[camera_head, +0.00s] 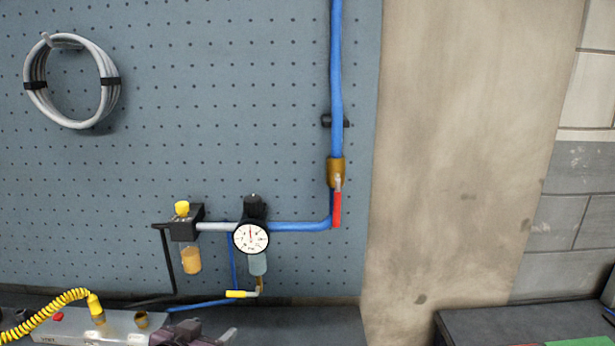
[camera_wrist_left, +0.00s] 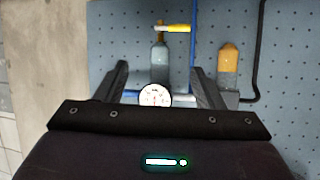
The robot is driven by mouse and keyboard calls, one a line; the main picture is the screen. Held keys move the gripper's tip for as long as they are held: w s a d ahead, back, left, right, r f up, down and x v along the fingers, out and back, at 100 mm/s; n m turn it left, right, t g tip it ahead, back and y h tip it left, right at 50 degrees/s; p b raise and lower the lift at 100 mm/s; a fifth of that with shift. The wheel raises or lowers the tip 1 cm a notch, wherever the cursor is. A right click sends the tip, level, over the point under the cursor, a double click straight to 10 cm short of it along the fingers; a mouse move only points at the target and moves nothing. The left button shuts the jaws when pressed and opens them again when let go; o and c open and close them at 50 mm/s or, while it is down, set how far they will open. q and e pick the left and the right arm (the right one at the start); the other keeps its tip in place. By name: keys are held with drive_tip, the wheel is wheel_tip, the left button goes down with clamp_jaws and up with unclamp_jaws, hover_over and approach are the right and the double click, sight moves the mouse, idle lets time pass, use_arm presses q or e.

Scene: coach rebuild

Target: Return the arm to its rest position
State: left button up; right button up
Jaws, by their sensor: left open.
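My left gripper (camera_head: 222,334) shows at the bottom edge of the head view, low in front of the wall, with most of the arm cut off. In the left wrist view, which shows the wall upside down, its two dark fingers stand apart with an open gap (camera_wrist_left: 162,78). The round white pressure gauge (camera_wrist_left: 155,95) appears between the fingers, beyond them. Nothing is held. My right gripper is not in view.
On the blue pegboard (camera_head: 130,160) are the gauge (camera_head: 250,238), an amber-bowled filter (camera_head: 190,260), a blue pipe (camera_head: 336,80) with a red lever (camera_head: 337,209) pointing down, and a yellow-handled valve (camera_head: 240,294). A coiled yellow hose (camera_head: 50,305) lies lower left.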

use_arm(q)
drive_tip(key=s+f+g+y, duration=0.1)
drive_tip(key=s+f+g, duration=0.2)
drive_tip(key=s+f, duration=0.3)
drive_tip(key=s+f+n+g, duration=0.1)
drive_tip(key=s+f+g, duration=0.2)
drive_tip(key=s, duration=0.6)
drive_tip(key=s+f+g+y, duration=0.1)
drive_tip(key=s+f+g, duration=0.2)
drive_tip(key=s+f, duration=0.3)
wheel_tip(320, 180, down, 31)
drive_tip(key=s+g+b, duration=0.1)
drive_tip(key=s+b, duration=0.2)
drive_tip(key=b, duration=0.2)
drive_tip(key=s+a+f+b, duration=0.2)
drive_tip(key=s+f, duration=0.8)
drive_tip(key=f, duration=0.2)
drive_tip(key=s+a+f+g+b, duration=0.1)
drive_tip(key=s+a+f, duration=0.1)
drive_tip(key=s+f, duration=0.8)
wheel_tip(320, 180, down, 3)
drive_tip(key=shift+a+r+g+b, duration=0.2)
drive_tip(key=shift+a+g+b, duration=0.05)
drive_tip(key=shift+g+b, duration=0.1)
